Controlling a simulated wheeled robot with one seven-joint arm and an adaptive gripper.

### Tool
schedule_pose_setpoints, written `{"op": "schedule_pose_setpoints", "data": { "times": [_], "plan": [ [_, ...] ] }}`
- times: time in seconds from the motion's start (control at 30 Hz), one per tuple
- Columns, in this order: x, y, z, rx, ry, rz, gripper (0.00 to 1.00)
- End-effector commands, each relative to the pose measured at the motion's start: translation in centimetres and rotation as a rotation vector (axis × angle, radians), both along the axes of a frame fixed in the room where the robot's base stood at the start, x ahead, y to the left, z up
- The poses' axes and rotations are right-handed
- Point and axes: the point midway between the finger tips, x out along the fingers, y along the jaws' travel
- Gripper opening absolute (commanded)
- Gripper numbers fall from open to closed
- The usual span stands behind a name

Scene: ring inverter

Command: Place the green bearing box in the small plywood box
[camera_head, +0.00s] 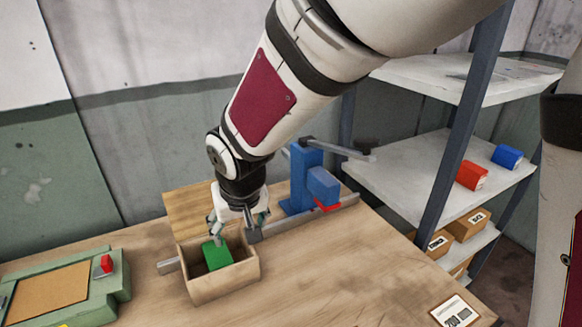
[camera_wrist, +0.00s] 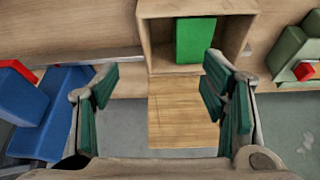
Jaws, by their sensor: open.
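The green bearing box (camera_head: 217,255) lies inside the small plywood box (camera_head: 226,287) in the head view. The wrist view shows the green bearing box (camera_wrist: 195,40) against the inside of the plywood box (camera_wrist: 155,42). My gripper (camera_head: 238,225) is above the rear part of the plywood box in the head view. In the wrist view my gripper (camera_wrist: 160,85) has its green-padded fingers spread wide with nothing between them. The bearing box lies beyond the fingertips, apart from them. Its underside is hidden.
A blue fixture (camera_head: 306,178) with a red part stands right of the plywood box, on a metal rail. A green machine (camera_head: 70,288) with a red button is at left. Shelves (camera_head: 440,165) at right hold a red box, a blue box and cartons.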

Motion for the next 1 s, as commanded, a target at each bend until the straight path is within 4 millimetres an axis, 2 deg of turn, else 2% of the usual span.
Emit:
{"op": "schedule_pose_setpoints", "data": {
  "times": [0.03,0.2,0.37,0.5,0.6,0.73,0.87,1.0],
  "plan": [
    [-0.1,-2.7,2.0,0.010,-0.003,-0.038,0.66],
    [-2.7,-11.3,6.9,0.014,0.004,-0.133,0.66],
    [-7.0,-18.2,9.9,0.013,0.008,-0.212,0.66],
    [-11.7,-22.9,11.5,0.009,0.006,-0.277,0.66],
    [-15.1,-25.2,11.9,0.002,0.006,-0.315,0.66],
    [-18.5,-26.9,11.9,-0.008,0.006,-0.354,0.66],
    [-20.4,-27.6,11.7,-0.014,0.008,-0.373,0.66],
    [-21.0,-27.8,11.6,-0.016,0.009,-0.377,0.66]
  ]
}}
